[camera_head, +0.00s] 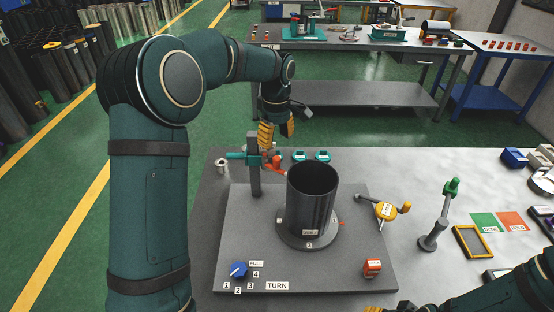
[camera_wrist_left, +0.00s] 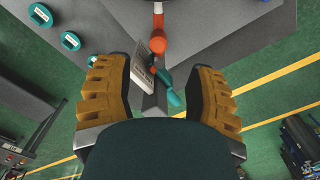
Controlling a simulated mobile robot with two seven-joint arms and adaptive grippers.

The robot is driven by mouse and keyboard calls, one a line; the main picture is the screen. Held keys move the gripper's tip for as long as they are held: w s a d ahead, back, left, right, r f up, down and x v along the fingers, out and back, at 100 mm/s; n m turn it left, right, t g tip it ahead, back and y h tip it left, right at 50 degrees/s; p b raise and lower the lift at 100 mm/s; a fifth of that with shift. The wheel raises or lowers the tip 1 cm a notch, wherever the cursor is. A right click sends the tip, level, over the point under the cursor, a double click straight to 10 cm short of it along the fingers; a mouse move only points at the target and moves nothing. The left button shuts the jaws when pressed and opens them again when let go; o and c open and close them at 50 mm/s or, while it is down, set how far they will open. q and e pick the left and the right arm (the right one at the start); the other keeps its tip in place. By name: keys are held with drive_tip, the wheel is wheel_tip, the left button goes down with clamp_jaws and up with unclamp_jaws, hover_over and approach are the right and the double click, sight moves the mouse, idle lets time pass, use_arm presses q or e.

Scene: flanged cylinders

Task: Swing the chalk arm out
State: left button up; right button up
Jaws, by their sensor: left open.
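A grey post (camera_head: 255,170) stands on the grey base plate. The apparent chalk arm, teal (camera_head: 236,155) with an orange-red part (camera_head: 277,166), is mounted near its top, beside the dark flanged cylinder (camera_head: 311,196). My left gripper (camera_head: 277,131) is above and just behind the arm, fingers pointing down. In the left wrist view the gripper (camera_wrist_left: 162,75) is open. A white tag (camera_wrist_left: 139,62), a teal end (camera_wrist_left: 170,92) and the orange-red part (camera_wrist_left: 157,46) show between its fingers; contact cannot be told. Of my right gripper (camera_head: 375,309), only a yellow edge shows at the bottom.
Teal discs (camera_head: 322,155) lie behind the cylinder. A green-topped stand (camera_head: 440,215) and yellow-framed tray (camera_head: 473,241) are to the right.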

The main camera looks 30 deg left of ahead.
sight(277, 157)
use_arm(q)
wheel_tip(277, 157, down, 8)
drive_tip(key=shift+w+f, duration=0.1)
drive_tip(key=shift+f, duration=0.1)
clamp_jaws()
